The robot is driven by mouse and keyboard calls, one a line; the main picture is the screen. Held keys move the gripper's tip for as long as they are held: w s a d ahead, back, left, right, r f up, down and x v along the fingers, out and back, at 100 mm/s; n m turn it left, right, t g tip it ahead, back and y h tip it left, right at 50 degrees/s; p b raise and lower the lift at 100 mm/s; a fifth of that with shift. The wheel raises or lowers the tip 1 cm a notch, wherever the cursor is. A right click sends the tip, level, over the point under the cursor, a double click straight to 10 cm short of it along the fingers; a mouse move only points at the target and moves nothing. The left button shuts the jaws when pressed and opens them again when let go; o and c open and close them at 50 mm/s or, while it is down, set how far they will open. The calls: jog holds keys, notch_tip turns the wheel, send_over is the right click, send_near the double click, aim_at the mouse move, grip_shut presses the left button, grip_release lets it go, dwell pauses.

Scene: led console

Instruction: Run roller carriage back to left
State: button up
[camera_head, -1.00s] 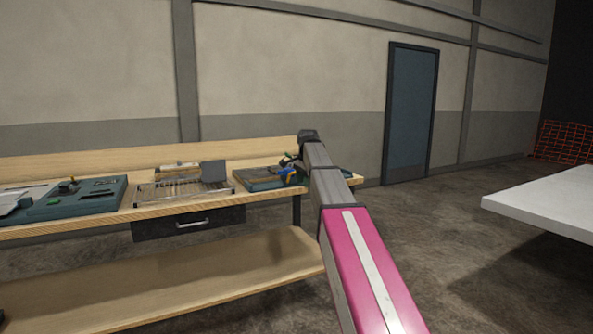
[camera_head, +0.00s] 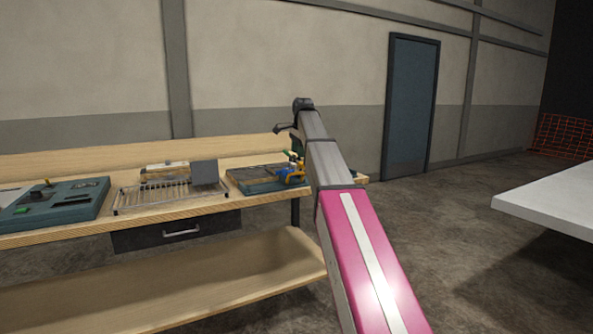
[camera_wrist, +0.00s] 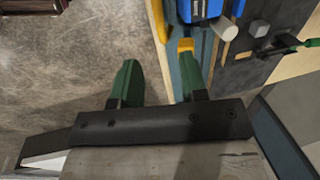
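A blue and yellow assembly (camera_head: 291,173), which looks like the roller carriage, sits at the right end of a teal-edged board (camera_head: 250,188) on the bench. In the wrist view its blue part (camera_wrist: 205,8) is cut off at the top edge, near a pale round-ended peg (camera_wrist: 226,32). The right finger appears beside the board's edge, the left over the floor. My arm hides the board's right end.
A wire rack (camera_head: 165,197) with a grey plate (camera_head: 204,173) lies left of the board, and a teal tray (camera_head: 60,205) farther left. The wooden bench (camera_head: 100,229) has a dark drawer. A white table (camera_head: 555,205) stands right; floor lies between.

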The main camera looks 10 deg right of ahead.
jog(key=f, duration=0.3)
jog(key=w+f, duration=0.1)
jog(key=f, duration=0.4)
jog(key=shift+w+a+f, duration=0.25)
jog(key=shift+w+f, duration=0.05)
jog(key=shift+f, duration=0.1)
grip_shut()
